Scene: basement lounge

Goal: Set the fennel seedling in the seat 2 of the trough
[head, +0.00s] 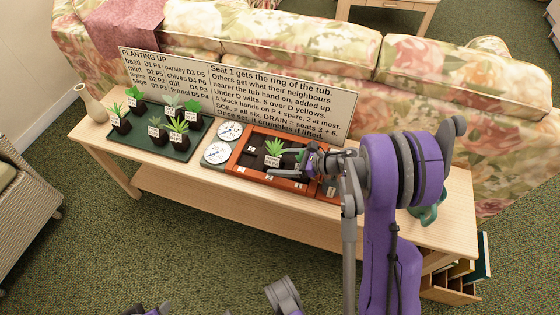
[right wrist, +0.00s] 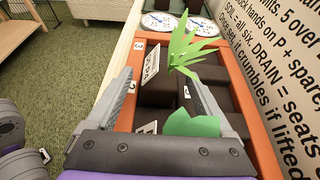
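The orange trough (head: 232,166) lies on the wooden bench. A spiky bright green seedling (head: 274,147) with a white label stands in it; I cannot read the name, so I cannot tell whether it is the fennel. It shows ahead of the fingertips in the right wrist view (right wrist: 190,48). Seat 2's number (right wrist: 132,88) shows beside the left finger. My right gripper (head: 280,161) is low over the trough, its fingers apart with dark blocks visible between. A second, broader green leaf (right wrist: 192,125) shows nearer the palm, its base hidden. My left gripper is not in view.
A dark green tray (head: 145,137) at left holds several labelled seedlings. Two white dials (head: 218,152) sit by the trough's left end. A text board (head: 280,95) stands close behind. A vase (head: 92,105) stands far left, a green pot (head: 428,213) at right.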

